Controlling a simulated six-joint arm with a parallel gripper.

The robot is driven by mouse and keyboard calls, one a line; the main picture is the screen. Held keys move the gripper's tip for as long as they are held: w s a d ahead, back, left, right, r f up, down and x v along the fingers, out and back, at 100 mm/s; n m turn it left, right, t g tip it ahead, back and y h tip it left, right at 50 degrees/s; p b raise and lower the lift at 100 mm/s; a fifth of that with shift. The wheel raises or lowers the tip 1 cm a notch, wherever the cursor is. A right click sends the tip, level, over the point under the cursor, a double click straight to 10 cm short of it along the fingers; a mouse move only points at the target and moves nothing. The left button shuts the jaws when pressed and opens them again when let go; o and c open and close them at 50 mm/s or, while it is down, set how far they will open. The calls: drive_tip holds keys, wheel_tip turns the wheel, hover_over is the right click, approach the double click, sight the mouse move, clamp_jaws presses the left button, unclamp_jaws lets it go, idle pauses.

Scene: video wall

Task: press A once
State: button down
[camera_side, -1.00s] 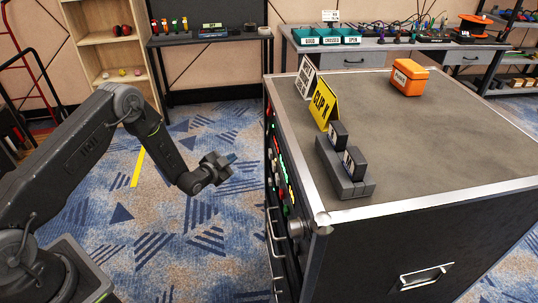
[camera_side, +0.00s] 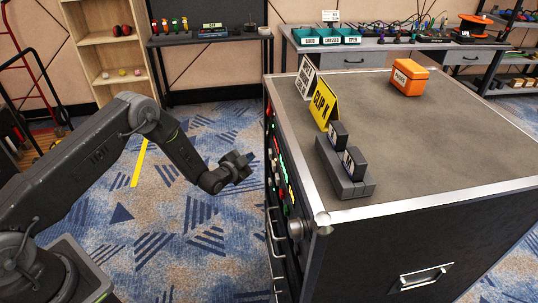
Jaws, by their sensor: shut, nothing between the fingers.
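The control panel (camera_side: 281,178) is on the left face of the large black case and shows several small red, green, yellow and white lit buttons at a steep angle. I cannot read any letters on it, so I cannot tell which button is A. My gripper (camera_side: 248,160) is shut and empty. It hangs in the air to the left of the panel, pointing toward it, with a gap between them.
The black case top (camera_side: 420,130) carries a yellow sign (camera_side: 324,104), a white sign (camera_side: 305,77), a dark holder with two upright blocks (camera_side: 343,170) and an orange box (camera_side: 408,78). Drawer handles (camera_side: 273,235) stick out below the panel. The carpet beside it is clear.

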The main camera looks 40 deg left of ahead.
drive_tip(key=shift+w+d, duration=1)
idle(1.4)
drive_tip(key=shift+w+d, duration=0.3)
drive_tip(key=shift+w+d, duration=0.3)
drive_tip(key=shift+w, duration=0.05)
idle(1.0)
drive_tip(key=shift+s, duration=0.1)
drive_tip(key=shift+s+a, duration=0.55)
drive_tip(key=shift+a, duration=0.05)
drive_tip(key=shift+a, duration=0.1)
drive_tip(key=s+a, duration=0.3)
drive_tip(key=shift+s+a, duration=0.2)
drive_tip(key=shift+s, duration=0.1)
